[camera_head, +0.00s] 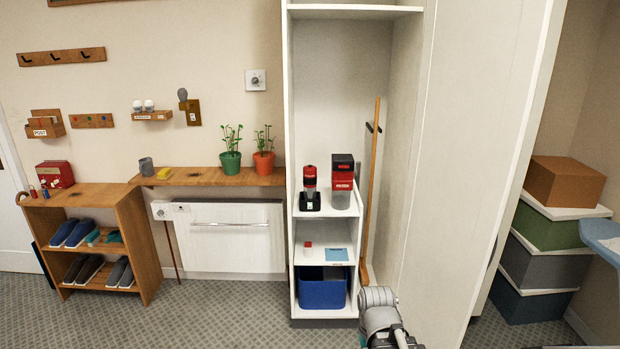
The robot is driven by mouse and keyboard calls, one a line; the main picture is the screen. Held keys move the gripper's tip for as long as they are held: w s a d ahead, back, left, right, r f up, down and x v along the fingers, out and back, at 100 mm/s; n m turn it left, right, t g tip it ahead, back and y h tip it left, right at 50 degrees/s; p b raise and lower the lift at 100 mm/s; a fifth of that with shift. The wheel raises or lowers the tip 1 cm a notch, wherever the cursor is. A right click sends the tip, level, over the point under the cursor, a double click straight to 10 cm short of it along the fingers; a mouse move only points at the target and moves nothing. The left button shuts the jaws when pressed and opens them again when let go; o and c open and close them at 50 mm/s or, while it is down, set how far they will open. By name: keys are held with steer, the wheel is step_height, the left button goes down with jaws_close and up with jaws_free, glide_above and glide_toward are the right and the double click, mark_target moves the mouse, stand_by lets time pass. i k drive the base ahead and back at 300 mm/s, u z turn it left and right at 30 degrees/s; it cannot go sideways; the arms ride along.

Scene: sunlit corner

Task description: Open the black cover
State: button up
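A vacuum-like canister stands on the upper shelf of the open tall white cabinet. It has a black top part (342,161), a red band with pale lettering below it, and a clear lower part. The black top is the closest match I see to a black cover, but I cannot tell for certain. It sits flat on the red part, with no gap visible. My gripper's fingertips cannot be made out.
A red and black device (310,190) stands in a black dock left of the canister. A wooden-handled pole (371,190) leans at right inside the cabinet. A blue bin (322,293) sits below. The large white door panel (470,150) bounds the right. Carpet at front left is clear.

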mark_target(340, 161)
steer(key=z, duration=0.05)
steer(key=i, duration=1.3)
steer(key=z, duration=0.05)
